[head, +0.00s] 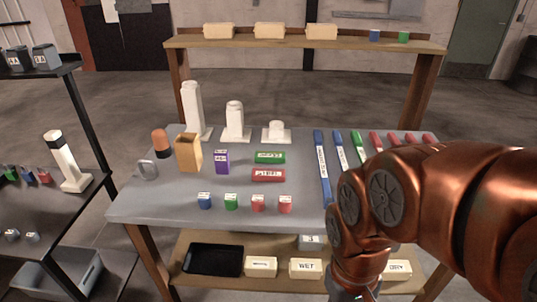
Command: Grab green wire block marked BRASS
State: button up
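A small green block (231,202) with a white label stands near the front edge of the grey table (150,205), between a blue block (204,200) and a red block (258,203). A longer green block (270,157) with a white label lies farther back, behind a red labelled block (268,175). The labels are too small to read surely, so I cannot tell which is marked BRASS. My gripper (352,292) is low at the bottom edge, in front of the table and right of the small green block. It is partly cut off, and its fingers are unclear.
Long blue, green and red bars (322,166) lie on the table's right, partly behind my arm. White stepped posts (235,122), a tan box (188,152) and a purple block (222,161) stand left and back. A lower shelf holds a black tray (213,260) and labelled bins.

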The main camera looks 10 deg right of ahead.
aim_at(260, 156)
jog(key=u, duration=0.6)
jog(key=i, duration=1.15)
jog(key=z, duration=0.25)
